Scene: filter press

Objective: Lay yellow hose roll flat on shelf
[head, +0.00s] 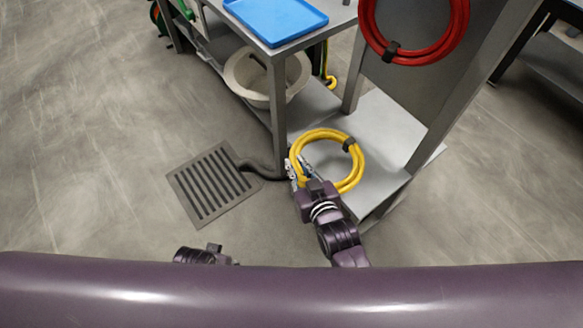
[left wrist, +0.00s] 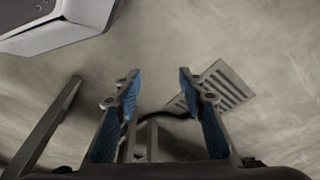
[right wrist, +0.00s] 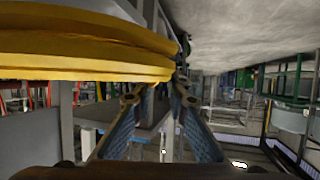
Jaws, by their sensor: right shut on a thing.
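The yellow hose roll (head: 359,168) is a coiled ring with a black strap. In the head view it is in front of the lower grey shelf (head: 385,138); I cannot tell whether it touches the shelf. My right gripper (head: 297,168) is shut on the left side of the roll. In the right wrist view the roll (right wrist: 80,55) fills the upper left, seen nearly edge-on, beside the fingers (right wrist: 155,97). My left gripper (left wrist: 155,85) is open and empty over the floor in the left wrist view; in the head view only part of the left arm shows at the bottom.
A red hose roll (head: 413,50) hangs on the grey panel above the shelf. A shelf post (head: 279,120) stands just left of the yellow roll. A blue tray (head: 275,17), a sink basin (head: 262,80), and a floor grate (head: 212,182) with a dark drain hose are nearby.

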